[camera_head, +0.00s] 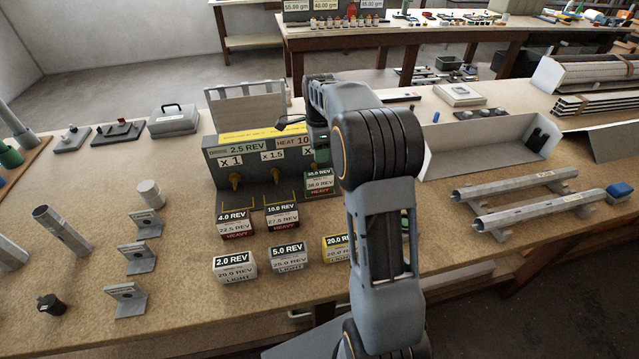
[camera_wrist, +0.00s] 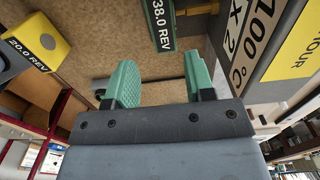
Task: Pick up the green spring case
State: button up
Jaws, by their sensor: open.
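The green spring case (camera_head: 320,184) sits on the bench in front of the grey test box, labelled 38.0 REV with a red HEAVY band. In the wrist view the green case (camera_wrist: 161,24) lies just beyond the fingertips, lined up with the gap between them. My gripper (camera_wrist: 160,72) is open, its two green fingers apart with nothing between them. In the head view my gripper (camera_head: 320,150) shows only in part, above and close to the case; my arm hides the rest.
The grey test box (camera_head: 255,160) stands close behind.

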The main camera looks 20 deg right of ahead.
aim_at(319, 173)
jog(key=shift+w+f+p, duration=0.15)
jog(key=shift+f+p, duration=0.55)
jog(key=shift+f, duration=4.45)
jog(key=shift+c, duration=0.4)
jog(key=c, duration=0.7)
jog(key=shift+c, duration=0.6)
jog(key=shift+d+r, duration=0.1)
jog(key=shift+r, duration=0.05)
